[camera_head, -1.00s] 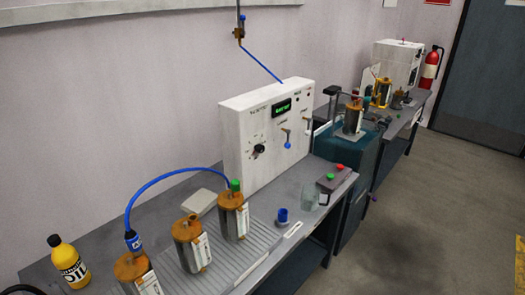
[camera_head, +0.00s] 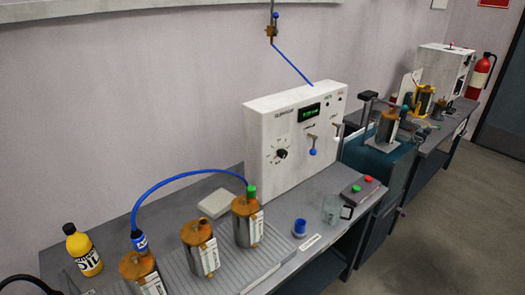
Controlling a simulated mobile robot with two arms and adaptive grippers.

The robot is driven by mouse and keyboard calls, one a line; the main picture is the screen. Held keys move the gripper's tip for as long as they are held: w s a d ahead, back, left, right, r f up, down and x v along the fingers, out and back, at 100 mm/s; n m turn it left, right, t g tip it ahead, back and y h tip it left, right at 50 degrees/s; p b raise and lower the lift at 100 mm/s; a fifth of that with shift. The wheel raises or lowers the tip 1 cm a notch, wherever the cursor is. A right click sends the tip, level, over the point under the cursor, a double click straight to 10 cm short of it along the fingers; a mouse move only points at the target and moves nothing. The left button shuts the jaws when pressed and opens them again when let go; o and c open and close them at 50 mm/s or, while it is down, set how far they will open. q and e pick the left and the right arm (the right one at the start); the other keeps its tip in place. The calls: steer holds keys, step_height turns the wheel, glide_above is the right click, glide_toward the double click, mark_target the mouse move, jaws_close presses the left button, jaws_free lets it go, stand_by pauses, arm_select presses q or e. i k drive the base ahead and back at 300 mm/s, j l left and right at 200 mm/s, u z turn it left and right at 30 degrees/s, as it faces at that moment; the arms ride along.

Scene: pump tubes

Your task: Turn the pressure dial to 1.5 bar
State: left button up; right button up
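The pressure dial, a black knob (camera_head: 281,154) with a printed scale around it, sits at the lower left of the front of a white control box (camera_head: 260,122). Its pointer and scale are too small to read. A green lit display (camera_head: 309,111) is at the top of the box; its digits are too small to read. A lever with a blue knob (camera_head: 313,151) and another lever (camera_head: 337,131) are to the right of the dial. Neither of my grippers shows in the head view.
Several brass-coloured cylinders (camera_head: 202,249) stand on a ribbed tray in front of the box, with a blue hose (camera_head: 175,180) arching over. A yellow oil bottle (camera_head: 83,251), blue cup (camera_head: 299,228), glass mug (camera_head: 332,209) and button box (camera_head: 362,193) are also on the bench.

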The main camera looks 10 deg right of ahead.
mark_target(282, 153)
steer(key=i+l+u, duration=0.15)
steer(key=l, duration=0.55)
steer(key=i+l+u, duration=0.2)
steer(key=l, duration=0.55)
steer(key=l+u, duration=0.15)
steer(key=l, duration=0.6)
